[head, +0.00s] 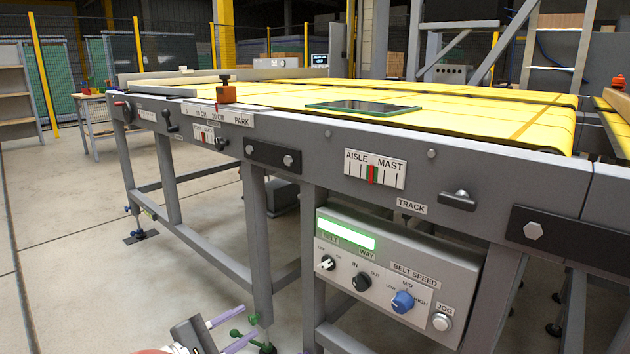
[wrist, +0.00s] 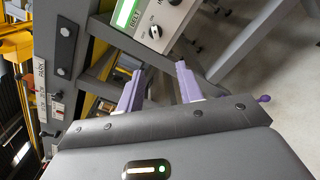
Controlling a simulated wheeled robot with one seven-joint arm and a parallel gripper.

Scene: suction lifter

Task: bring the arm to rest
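My gripper (head: 232,327) is low at the bottom of the head view, in front of the grey conveyor frame (head: 270,155) and left of the control box. Its two purple-tipped fingers stand apart with nothing between them. In the wrist view my gripper (wrist: 158,82) also shows open and empty, with the frame legs and the control box (wrist: 165,22) beyond the fingers. Most of my arm is out of the head view.
The control box (head: 462,276) with knobs and a lit green display hangs under the conveyor rail. A glass pane (head: 363,107) lies on the yellow belt (head: 480,112). An orange block (head: 226,94) sits at the rail. Open floor (head: 70,230) lies to the left.

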